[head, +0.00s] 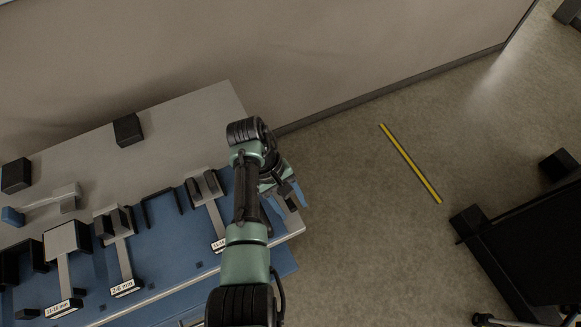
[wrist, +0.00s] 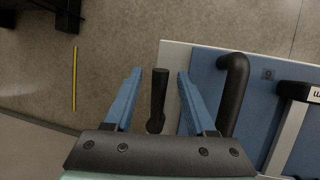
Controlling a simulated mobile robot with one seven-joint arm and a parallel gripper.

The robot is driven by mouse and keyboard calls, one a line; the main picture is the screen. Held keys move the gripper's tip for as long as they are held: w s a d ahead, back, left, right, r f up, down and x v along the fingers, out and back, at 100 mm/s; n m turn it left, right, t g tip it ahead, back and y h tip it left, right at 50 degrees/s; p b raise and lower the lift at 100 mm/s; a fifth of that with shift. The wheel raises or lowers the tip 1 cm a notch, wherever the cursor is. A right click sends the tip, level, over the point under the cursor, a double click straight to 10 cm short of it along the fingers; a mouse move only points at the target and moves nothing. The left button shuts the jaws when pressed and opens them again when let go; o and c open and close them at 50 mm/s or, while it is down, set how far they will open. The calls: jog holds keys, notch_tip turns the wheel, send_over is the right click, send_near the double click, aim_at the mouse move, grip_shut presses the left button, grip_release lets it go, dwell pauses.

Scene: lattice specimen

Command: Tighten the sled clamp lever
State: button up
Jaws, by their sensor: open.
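My gripper (wrist: 160,72) is open, its two blue fingers spread apart in the wrist view. A straight black lever (wrist: 158,95), which looks like the clamp lever, stands in the gap between them with clear space on both sides. Its lower end is close to the gripper's dark front plate. In the head view my gripper (head: 287,192) is at the bench's right end, partly hidden by my arm. The lever cannot be made out there.
A bent black bar (wrist: 232,100) lies just right of the right finger, over the blue mat (wrist: 205,75). The grey bench (head: 185,125) carries several labelled fixtures and black blocks. A yellow floor strip (head: 410,163) and open floor lie to the right.

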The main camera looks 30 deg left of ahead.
aim_at(289, 202)
jog(key=shift+p+v, duration=1.9)
jog(key=shift+v, duration=1.15)
